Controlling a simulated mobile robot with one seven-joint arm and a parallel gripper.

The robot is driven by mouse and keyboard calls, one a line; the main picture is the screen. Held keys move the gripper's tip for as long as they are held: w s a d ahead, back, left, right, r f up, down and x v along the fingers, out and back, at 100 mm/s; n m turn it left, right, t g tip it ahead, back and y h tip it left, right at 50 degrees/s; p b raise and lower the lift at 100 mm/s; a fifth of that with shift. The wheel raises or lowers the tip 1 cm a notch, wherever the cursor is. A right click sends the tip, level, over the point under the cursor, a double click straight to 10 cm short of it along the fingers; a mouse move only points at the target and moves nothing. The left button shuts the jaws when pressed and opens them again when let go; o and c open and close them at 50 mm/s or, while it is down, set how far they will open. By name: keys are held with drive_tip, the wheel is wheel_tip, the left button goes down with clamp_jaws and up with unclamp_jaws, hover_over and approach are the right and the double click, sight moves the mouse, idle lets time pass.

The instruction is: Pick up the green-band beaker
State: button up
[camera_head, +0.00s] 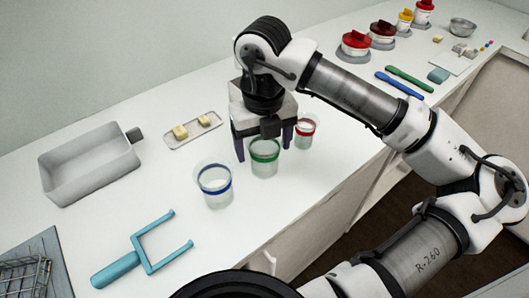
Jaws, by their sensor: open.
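The green-band beaker (264,166) is a clear cup with a green ring near its rim. It stands upright on the white counter, between the blue-band beaker (215,187) on its left and the red-band beaker (305,132) on its right. My gripper (264,146) is open above and just behind the green-band beaker, its fingers pointing down. One finger shows to the left of the beaker and one to its right. I cannot tell how the fingertips line up with the rim in depth.
A grey bin (90,166) and a small tray (180,141) with yellow blocks lie to the left. A blue forked tool (142,252) is at the front left. Red and yellow-lidded jars (355,44), blue and green tools, and a metal bowl (462,27) stand at the back right.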

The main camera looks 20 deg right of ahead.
drive_tip(key=shift+f, duration=1.2)
drive_tip(key=c, duration=0.7)
drive_tip(key=shift+o, duration=0.2)
wheel_tip(320, 180, up, 20)
drive_tip(key=b, duration=0.1)
drive_tip(key=shift+b, duration=0.4)
